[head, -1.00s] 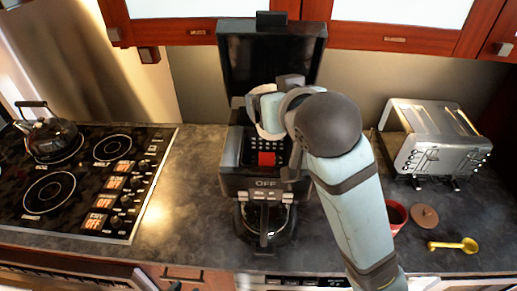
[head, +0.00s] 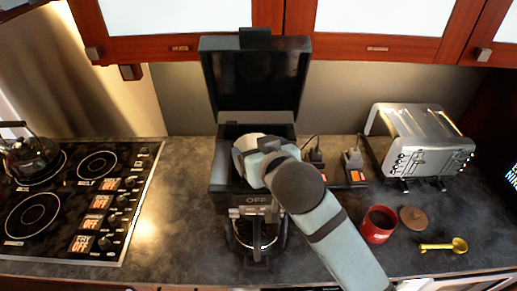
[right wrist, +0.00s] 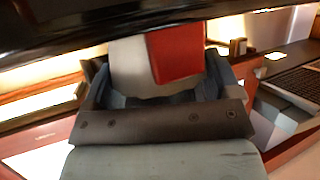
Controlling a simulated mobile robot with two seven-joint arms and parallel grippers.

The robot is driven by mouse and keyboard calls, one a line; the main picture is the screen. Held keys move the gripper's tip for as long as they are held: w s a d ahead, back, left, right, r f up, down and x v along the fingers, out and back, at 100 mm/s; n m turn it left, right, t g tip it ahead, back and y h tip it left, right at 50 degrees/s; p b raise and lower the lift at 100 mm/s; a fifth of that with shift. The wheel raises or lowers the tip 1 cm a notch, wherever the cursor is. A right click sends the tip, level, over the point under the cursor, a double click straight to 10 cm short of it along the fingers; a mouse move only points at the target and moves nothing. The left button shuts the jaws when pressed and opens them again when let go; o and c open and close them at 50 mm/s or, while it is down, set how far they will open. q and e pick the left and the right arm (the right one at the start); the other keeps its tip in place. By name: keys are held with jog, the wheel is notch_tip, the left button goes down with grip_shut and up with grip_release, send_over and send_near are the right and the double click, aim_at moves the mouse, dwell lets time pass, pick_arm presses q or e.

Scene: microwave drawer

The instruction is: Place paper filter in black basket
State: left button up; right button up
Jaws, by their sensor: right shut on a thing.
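The black coffee maker (head: 222,172) stands on the counter with its lid (head: 257,82) raised. The black basket is in its open top and is mostly hidden by my right gripper and arm. My right gripper (head: 254,148) is over this opening, shut on the whitish paper filter (head: 249,140). In the right wrist view the pale filter (right wrist: 128,66) sits between the fingers, with a red patch (right wrist: 176,52) beside it. I cannot tell whether the filter touches the basket. My left gripper is not in view.
A stove (head: 75,205) with a kettle (head: 33,158) is at the left. A silver toaster (head: 420,140), red mug (head: 378,225), brown lid (head: 412,217) and yellow scoop (head: 443,246) are at the right. The counter left of the coffee maker is clear.

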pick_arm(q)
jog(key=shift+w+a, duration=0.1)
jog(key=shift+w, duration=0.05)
pick_arm(e)
jog(key=shift+f, duration=0.2)
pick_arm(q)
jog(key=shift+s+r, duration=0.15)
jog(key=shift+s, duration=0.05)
pick_arm(e)
jog(key=shift+f, duration=0.45)
jog(key=o, duration=0.7)
jog(key=shift+r, duration=0.15)
jog(key=shift+r, duration=0.35)
pick_arm(q)
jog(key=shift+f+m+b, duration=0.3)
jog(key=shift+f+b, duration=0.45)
jog(key=shift+b, duration=0.35)
pick_arm(e)
jog(key=shift+v, duration=6.05)
